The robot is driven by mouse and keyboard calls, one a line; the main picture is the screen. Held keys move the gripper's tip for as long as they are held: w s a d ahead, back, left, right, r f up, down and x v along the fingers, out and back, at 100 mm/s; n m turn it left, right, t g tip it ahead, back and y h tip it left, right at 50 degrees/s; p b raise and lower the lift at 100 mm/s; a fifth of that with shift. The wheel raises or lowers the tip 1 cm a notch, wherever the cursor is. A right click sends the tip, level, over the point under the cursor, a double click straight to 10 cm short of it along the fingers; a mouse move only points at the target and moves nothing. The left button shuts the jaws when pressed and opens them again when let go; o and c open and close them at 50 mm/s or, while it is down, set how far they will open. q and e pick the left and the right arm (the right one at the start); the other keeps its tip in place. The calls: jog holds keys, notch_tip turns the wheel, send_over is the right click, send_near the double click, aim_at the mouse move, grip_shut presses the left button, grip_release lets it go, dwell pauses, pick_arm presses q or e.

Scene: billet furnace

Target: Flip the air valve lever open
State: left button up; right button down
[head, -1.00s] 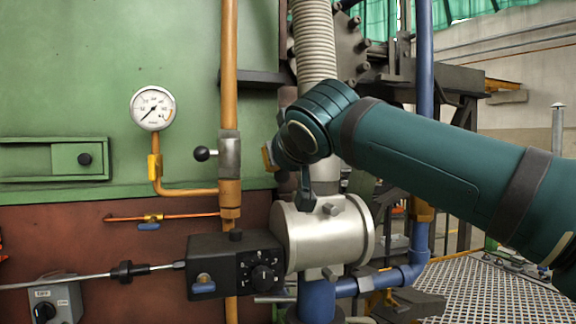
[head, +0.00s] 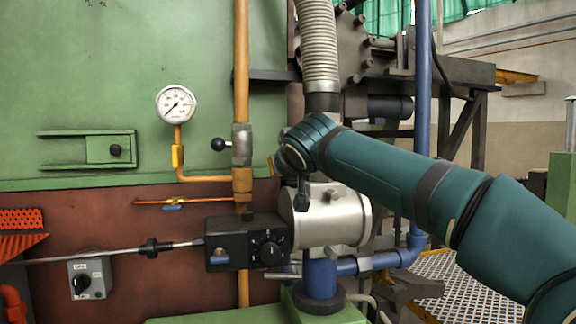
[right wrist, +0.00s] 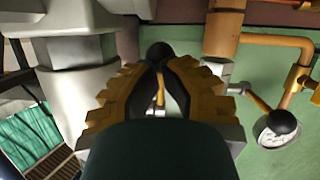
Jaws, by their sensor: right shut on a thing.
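My right gripper (right wrist: 160,66) is shut at the lower middle of the right wrist view, its yellow fingers closed around a black round knob (right wrist: 159,51). What the knob joins is mostly hidden by the fingers. In the head view my right arm comes in from the right, and its hand (head: 296,152) is just above the silver valve body (head: 338,218), right of the orange pipe. A second lever with a black ball (head: 219,144) sticks out left from a grey valve on that pipe, apart from the gripper. My left gripper is not in view.
A pressure gauge (head: 176,104) hangs on the green furnace wall. A black control box (head: 245,241) with a dial sits below, left of the silver body. A blue pipe (head: 424,120) rises at the right. A metal grating (head: 455,285) lies at lower right.

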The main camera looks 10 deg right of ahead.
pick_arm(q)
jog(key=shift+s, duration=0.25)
pick_arm(e)
jog(key=shift+w+f, duration=0.25)
jog(key=shift+w, duration=0.1)
dwell(2.3)
jog(key=shift+r, duration=0.1)
dwell(0.6)
